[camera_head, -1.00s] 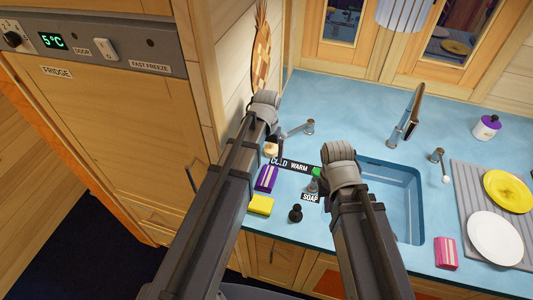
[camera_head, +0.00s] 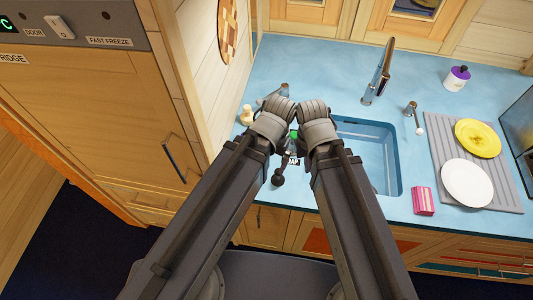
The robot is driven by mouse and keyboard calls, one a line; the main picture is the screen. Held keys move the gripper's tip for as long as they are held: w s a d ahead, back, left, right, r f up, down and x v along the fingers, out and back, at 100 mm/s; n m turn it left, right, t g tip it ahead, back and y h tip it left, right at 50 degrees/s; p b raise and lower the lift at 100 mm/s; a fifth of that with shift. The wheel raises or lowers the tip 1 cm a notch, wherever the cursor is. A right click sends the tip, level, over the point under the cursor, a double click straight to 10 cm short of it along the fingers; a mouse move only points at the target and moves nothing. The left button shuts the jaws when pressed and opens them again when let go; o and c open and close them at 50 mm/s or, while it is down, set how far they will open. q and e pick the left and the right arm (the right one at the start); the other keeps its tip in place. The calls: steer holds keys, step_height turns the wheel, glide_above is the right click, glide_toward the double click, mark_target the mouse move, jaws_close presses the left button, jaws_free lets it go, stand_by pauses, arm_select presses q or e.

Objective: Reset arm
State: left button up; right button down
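My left arm comes in from the lower left and its wrist end, with the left gripper (camera_head: 272,122), is above the counter left of the sink. My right arm comes in from the lower right, and its wrist end with the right gripper (camera_head: 317,122) is beside the left one, very close to it, near the sink's left edge. The fingers of both grippers are hidden beneath the wrists, so I cannot see whether they are open or shut, or hold anything.
The blue counter (camera_head: 305,64) holds the sink (camera_head: 378,160), a tap (camera_head: 380,72), a pink sponge (camera_head: 424,201), a white plate (camera_head: 467,183), a yellow plate (camera_head: 478,138) and a purple-lidded jar (camera_head: 457,79). A black bottle (camera_head: 278,177) stands near the front edge. The fridge (camera_head: 95,110) is left.

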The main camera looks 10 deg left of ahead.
arm_select(q)
step_height(320, 180, down, 7)
steer(key=b, duration=0.6)
steer(key=shift+r+b, duration=0.15)
steer(key=shift+b, duration=0.2)
arm_select(e)
step_height(320, 180, down, 7)
steer(key=shift+r, duration=0.15)
